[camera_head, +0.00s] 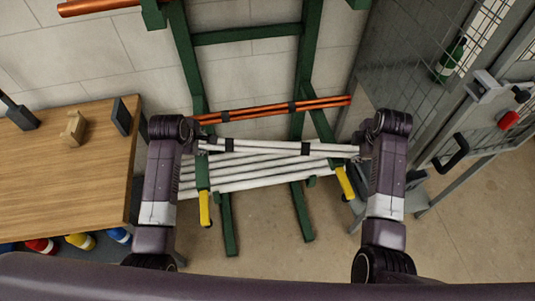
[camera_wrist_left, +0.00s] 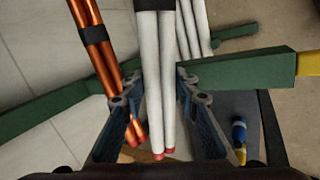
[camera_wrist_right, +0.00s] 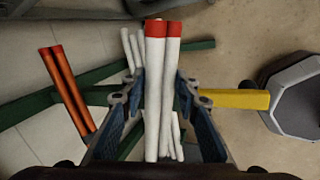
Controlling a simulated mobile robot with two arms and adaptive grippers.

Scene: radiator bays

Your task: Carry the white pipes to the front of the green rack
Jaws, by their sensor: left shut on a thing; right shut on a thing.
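A bundle of white pipes (camera_head: 275,147) with black bands and red ends spans between my two grippers in the head view, in front of the green rack (camera_head: 197,75). My left gripper (camera_wrist_left: 155,95) is shut on one end of the bundle, seen in the left wrist view. My right gripper (camera_wrist_right: 160,95) is shut on the other end, seen in the right wrist view. The bundle looks roughly level. More white pipes (camera_head: 250,174) lie behind and below it on the rack's lower arms. Whether the held bundle touches the rack is unclear.
Copper pipes (camera_head: 270,109) rest on the rack just behind the bundle. Yellow-tipped rack arms (camera_head: 204,207) stick out toward me. A wooden table (camera_head: 60,165) stands close on the left, and a mesh cage door (camera_head: 470,90) on the right. Open floor (camera_head: 460,235) lies at lower right.

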